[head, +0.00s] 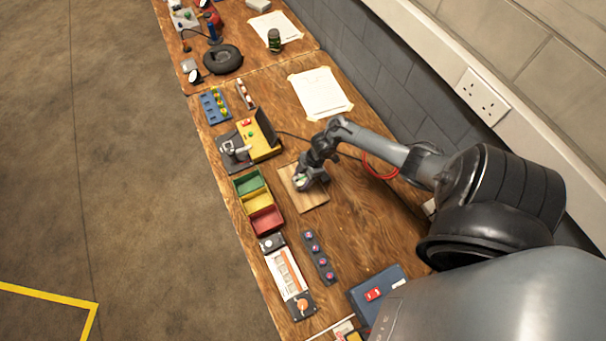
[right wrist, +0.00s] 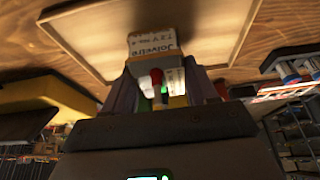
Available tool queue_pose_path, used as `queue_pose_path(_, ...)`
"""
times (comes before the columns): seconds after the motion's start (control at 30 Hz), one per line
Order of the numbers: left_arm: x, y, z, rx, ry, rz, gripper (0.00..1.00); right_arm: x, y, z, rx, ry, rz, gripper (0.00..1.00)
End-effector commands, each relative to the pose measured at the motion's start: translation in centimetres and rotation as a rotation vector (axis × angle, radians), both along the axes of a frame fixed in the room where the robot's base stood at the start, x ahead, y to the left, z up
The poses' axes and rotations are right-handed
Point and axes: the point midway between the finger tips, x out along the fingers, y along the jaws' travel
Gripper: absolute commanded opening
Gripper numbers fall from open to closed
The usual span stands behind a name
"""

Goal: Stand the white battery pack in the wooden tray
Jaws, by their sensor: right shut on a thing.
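The white battery pack (right wrist: 153,41), with printed lettering on its label, shows between my right gripper's fingers in the right wrist view. My right gripper (right wrist: 163,82) is shut on it. The pack points at the floor of the wooden tray (right wrist: 85,30); I cannot tell whether it touches. In the head view the tray (head: 316,199) is a flat, light wooden square with a low rim. My right gripper (head: 301,184) is over its left part there, and the pack is mostly hidden by the gripper. My left gripper is in neither view.
Green, yellow and red bins (head: 268,222) stand just left of the tray. A yellow case with an open dark lid (head: 265,129) is behind it. Bare wood is free to the tray's right.

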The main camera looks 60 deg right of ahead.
Motion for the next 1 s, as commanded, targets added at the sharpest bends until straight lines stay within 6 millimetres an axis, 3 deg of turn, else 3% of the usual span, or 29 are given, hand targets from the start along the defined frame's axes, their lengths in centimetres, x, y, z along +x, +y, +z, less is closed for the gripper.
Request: queue_pose_path(1.0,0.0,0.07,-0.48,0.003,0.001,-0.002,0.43,0.09,-0.05,-0.69,-0.001,-0.002,0.0,0.03)
